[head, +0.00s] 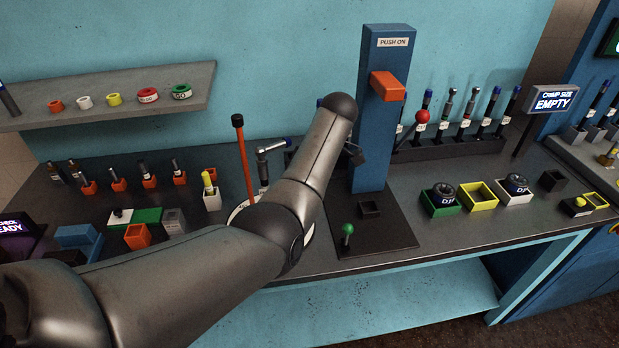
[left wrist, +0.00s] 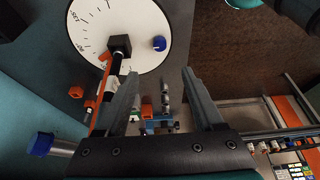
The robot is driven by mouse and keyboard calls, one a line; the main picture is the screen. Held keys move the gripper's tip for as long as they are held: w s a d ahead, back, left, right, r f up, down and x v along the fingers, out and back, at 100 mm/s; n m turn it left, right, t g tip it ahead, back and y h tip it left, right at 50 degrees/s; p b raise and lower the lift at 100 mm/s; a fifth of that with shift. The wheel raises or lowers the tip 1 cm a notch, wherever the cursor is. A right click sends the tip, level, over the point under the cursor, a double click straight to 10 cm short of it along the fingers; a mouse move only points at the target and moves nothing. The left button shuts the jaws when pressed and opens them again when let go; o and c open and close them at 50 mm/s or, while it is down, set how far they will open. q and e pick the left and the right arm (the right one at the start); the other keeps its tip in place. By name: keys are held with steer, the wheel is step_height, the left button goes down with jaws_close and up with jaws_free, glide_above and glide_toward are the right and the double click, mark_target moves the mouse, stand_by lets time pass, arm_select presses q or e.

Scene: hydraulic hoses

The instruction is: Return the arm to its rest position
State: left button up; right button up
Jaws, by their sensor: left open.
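My left arm (head: 318,150) reaches in from the lower left of the head view, over the bench, and ends near the blue push-on press (head: 371,120). Its gripper is hidden or unclear there. In the left wrist view my left gripper (left wrist: 165,75) is open, with two grey fingers spread apart and nothing held between them. A black-capped orange lever (left wrist: 100,98) passes close to the left finger; I cannot tell whether they touch. A white dial (left wrist: 90,20) lies beyond the fingertips. My right gripper is in neither view.
The orange lever (head: 244,165) stands upright beside my arm. Hose fittings in orange holders (head: 150,181) are on the left of the bench, and a rack (head: 450,146) of hoses stands behind right. A shelf (head: 60,119) with coloured rings hangs at the upper left.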

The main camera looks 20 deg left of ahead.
arm_select(q)
steer(key=shift+f, duration=0.1)
steer(key=s+f+m+t, duration=0.3)
steer(key=s+f+m, duration=0.8)
steer(key=m, duration=0.1)
steer(key=s+d+r+m+t+h, duration=0.2)
steer(key=s+d+m, duration=0.1)
steer(key=s+m, duration=0.5)
steer(key=s+d+r+m+t+h, duration=0.1)
steer(key=s+d+r+m+h, duration=0.15)
steer(key=s+m, duration=0.55)
step_height(320, 180, down, 27)
steer(key=s+n+g+b, duration=0.1)
steer(key=s+b, duration=0.1)
steer(key=b, duration=0.4)
steer(key=s+a+f+b, duration=0.1)
steer(key=s+f+b, duration=0.2)
steer(key=s+f, duration=0.5)
steer(key=s+a+f+g+b, duration=0.1)
steer(key=s+f+b, duration=0.2)
steer(key=s+f, duration=0.5)
step_height(320, 180, down, 6)
steer(key=shift+r+y+b, duration=0.1)
steer(key=shift+y+b, duration=0.2)
steer(key=shift+y, duration=0.05)
